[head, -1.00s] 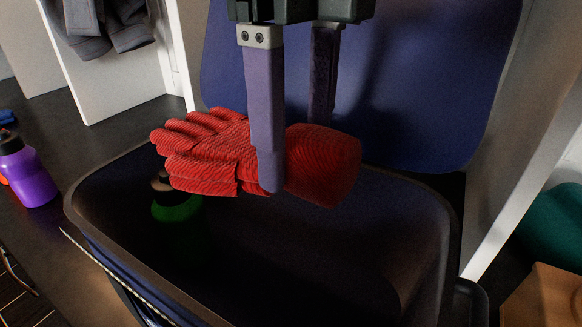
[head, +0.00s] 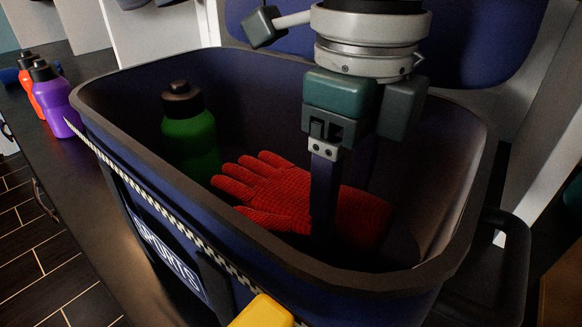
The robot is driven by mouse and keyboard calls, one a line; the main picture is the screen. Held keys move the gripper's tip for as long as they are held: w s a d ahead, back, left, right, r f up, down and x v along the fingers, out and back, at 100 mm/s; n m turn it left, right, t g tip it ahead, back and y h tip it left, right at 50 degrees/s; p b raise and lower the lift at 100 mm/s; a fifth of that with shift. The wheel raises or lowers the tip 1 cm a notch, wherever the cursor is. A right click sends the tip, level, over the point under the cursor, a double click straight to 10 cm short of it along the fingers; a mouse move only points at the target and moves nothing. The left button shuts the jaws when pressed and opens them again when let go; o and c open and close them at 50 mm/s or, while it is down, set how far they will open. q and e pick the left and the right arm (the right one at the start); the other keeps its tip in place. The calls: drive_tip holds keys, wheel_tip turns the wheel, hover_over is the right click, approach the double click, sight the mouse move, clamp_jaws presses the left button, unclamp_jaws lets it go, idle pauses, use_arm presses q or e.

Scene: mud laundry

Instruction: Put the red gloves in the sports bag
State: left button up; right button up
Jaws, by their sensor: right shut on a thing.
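The red gloves (head: 275,193) are inside the open sports bag (head: 455,262), low down, with their fingers pointing left. My right gripper (head: 322,225) reaches down into the bag from above and is shut on the gloves near their middle. The near finger covers part of the gloves, and the fingertips are in shadow. The bag is dark blue with a brown rim and "SPORTS" on its front. I cannot tell whether the gloves touch the bag's floor. My left gripper is not in view.
A green bottle (head: 190,137) with a dark cap stands inside the bag, left of the gloves. A purple bottle (head: 58,104) and a red-orange bottle (head: 28,75) stand on the dark bench at the left. The bag's blue lid (head: 480,45) stands open behind. Something yellow (head: 262,312) is at the front rim.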

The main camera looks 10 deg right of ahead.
wheel_tip(320, 180, down, 4)
drive_tip(key=shift+f+b, duration=0.25)
drive_tip(key=shift+b, duration=1)
drive_tip(key=shift+r, duration=0.1)
drive_tip(key=o, duration=1.4)
